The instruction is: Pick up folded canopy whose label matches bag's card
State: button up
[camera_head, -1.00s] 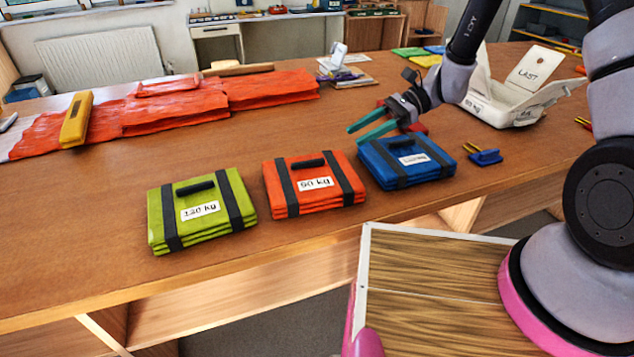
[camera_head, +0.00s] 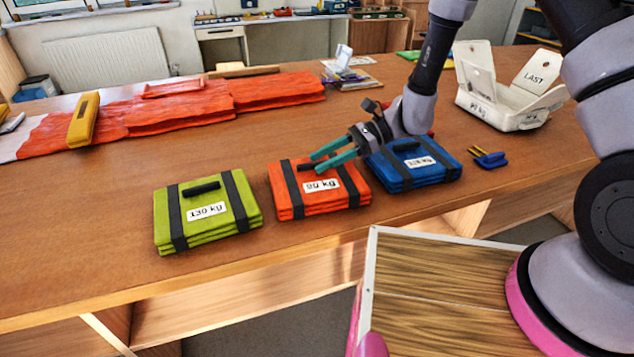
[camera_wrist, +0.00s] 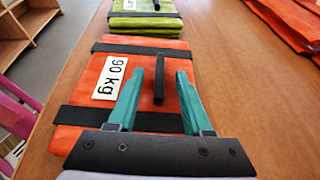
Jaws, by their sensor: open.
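The orange folded canopy (camera_head: 300,207), labelled 90 kg, lies on the bench between the other two; it also shows in the wrist view (camera_wrist: 85,144). My gripper (camera_head: 314,162) is open above it. In the wrist view my gripper's teal fingers (camera_wrist: 160,72) show on either side of the black handle (camera_wrist: 158,88), not shut on it. The green canopy (camera_head: 230,222), labelled about 130 kg, lies left. The blue canopy (camera_head: 430,177) lies right; its label is hard to read. The open white bag (camera_head: 500,117) stands back right, marked LAST; its small card is blurred, perhaps 90 kg.
A long orange cloth (camera_head: 180,108) lies along the back left, with a yellow tool (camera_head: 83,118) across it. A small blue-and-yellow tool (camera_head: 489,158) lies right of the blue canopy. The bench is clear at left front. A wood-topped surface (camera_head: 430,290) stands before the bench.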

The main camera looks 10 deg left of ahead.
jog(key=shift+s+a, duration=0.1)
jog(key=shift+a, duration=0.05)
grip_shut()
dwell(1.4)
